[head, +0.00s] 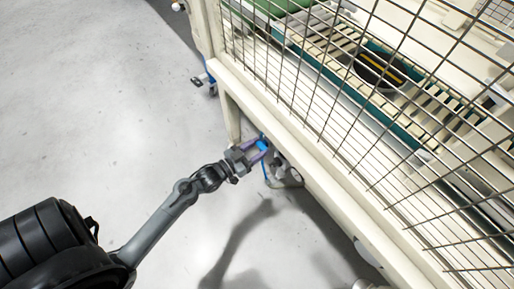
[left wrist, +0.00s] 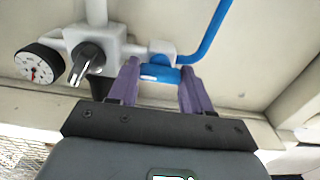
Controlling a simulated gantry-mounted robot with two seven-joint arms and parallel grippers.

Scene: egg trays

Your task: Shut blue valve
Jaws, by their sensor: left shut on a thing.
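The blue valve (left wrist: 160,74) sits on a white pipe fitting under the machine frame in the left wrist view. It also shows as a small blue spot in the head view (head: 262,145). My left gripper (left wrist: 160,84) has its purple fingers on either side of the blue valve handle and is shut on it. In the head view my left gripper (head: 257,151) reaches to the frame's lower edge. The handle's lower part shows between the fingers; its sides are hidden by them. My right gripper is not in view.
A pressure gauge (left wrist: 39,63) and a dark knob (left wrist: 88,62) are on the fitting left of the valve. A blue hose (left wrist: 207,35) rises to its right. The cream machine frame (head: 300,130) with wire mesh stands on the right. Grey floor (head: 100,90) at left is clear.

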